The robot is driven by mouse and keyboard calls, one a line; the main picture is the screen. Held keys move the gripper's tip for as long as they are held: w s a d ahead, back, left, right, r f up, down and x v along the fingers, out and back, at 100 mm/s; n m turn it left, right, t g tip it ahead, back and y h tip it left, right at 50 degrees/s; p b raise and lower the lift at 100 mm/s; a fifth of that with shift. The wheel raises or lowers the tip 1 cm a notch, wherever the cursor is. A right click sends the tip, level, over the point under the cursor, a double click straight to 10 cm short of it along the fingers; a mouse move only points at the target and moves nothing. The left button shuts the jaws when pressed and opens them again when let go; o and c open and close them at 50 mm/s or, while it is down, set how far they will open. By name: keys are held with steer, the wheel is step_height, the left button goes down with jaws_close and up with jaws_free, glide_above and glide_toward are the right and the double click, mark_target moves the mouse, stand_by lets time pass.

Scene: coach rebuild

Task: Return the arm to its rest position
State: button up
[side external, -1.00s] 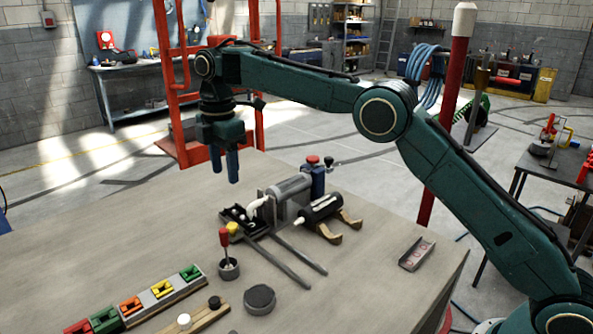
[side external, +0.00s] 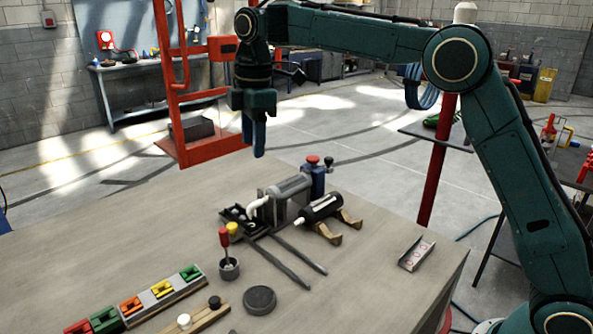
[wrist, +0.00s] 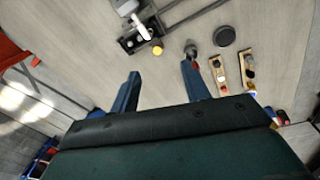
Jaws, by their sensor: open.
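My gripper (side external: 254,136) hangs pointing down in the side view, high above the far edge of the workbench. In the wrist view its two blue fingers (wrist: 160,88) are spread apart with nothing between them. The workbench (side external: 110,240) lies below with the parts on it. A grey cylinder machine with a black tray (side external: 287,196) stands on the bench below and in front of the gripper, apart from it. The tray part also shows at the top of the wrist view (wrist: 138,38).
A black cylinder on tan supports (side external: 322,207), a red-handled tool in a cup (side external: 228,266), a dark round puck (side external: 259,299), a row of coloured blocks (side external: 134,303) and a small channel tray (side external: 416,254) are on the bench. An orange-red frame (side external: 169,90) stands close behind my gripper.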

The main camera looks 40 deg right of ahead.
steer(key=s+d+r+m+t, duration=0.1)
steer(key=s+d+r+m, duration=0.25)
steer(key=s, duration=0.55)
steer(key=s+d+r+m+t, duration=0.15)
steer(key=s+d+m, duration=0.25)
steer(key=s, duration=0.5)
steer(key=s+d+f+m+t, duration=0.1)
steer(key=s+d+f+m, duration=0.1)
steer(key=s, duration=0.7)
steer(key=s+d+f+m+t, duration=0.1)
steer(key=s+d+f+m, duration=0.1)
steer(key=s+f+m, duration=0.3)
steer(key=s+f, duration=0.2)
steer(key=s, duration=0.1)
steer(key=shift+s, duration=0.35)
